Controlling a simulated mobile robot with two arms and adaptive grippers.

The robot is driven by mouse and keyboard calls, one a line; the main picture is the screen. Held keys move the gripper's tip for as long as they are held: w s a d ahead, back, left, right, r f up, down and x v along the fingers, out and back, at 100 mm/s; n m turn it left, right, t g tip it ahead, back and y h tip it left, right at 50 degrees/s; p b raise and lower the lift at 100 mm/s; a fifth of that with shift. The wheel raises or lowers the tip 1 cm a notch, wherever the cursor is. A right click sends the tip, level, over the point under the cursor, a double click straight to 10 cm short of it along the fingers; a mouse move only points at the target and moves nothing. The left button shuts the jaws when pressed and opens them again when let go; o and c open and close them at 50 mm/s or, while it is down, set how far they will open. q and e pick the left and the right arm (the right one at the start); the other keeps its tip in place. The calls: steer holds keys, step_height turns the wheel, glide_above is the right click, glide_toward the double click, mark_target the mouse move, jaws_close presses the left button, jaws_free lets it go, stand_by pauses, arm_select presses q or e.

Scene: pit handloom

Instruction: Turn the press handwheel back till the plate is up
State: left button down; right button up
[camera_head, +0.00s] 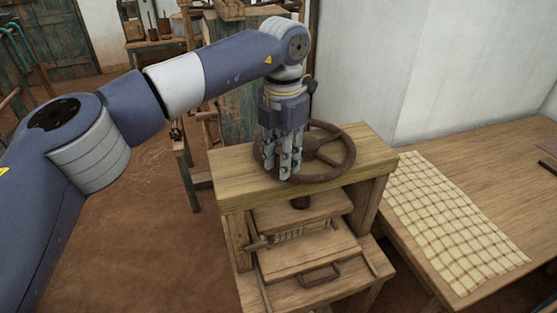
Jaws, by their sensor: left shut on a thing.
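The wooden press (232,183) stands in the middle of the head view. Its brown handwheel (346,161) lies flat above the top beam. My left gripper (281,170) points down at the wheel's left side and is shut on the rim there; its fingers hide that part of the rim and some of the hub. Under the beam, a dark screw end (300,202) meets the wooden plate (325,208). Below the plate lies something pale and ribbed (302,231), over a lower board (305,258) with a dark handle (320,276). My right gripper is not in view.
A wooden table (500,165) with a checked cloth (445,220) stands close on the right, by a white wall (440,70). Shelves and a bench with tools are at the back. The brown floor (150,240) on the left is clear.

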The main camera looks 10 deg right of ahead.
arm_select(q)
steer(key=shift+s+d+n, duration=0.4)
steer(key=shift+d+n, duration=0.1)
steer(key=shift+d, duration=0.05)
steer(key=c, duration=1.2)
jaws_free()
steer(key=shift+c, duration=0.2)
steer(key=shift+w+r, duration=0.1)
steer(key=shift+r, duration=0.45)
step_height(320, 180, up, 11)
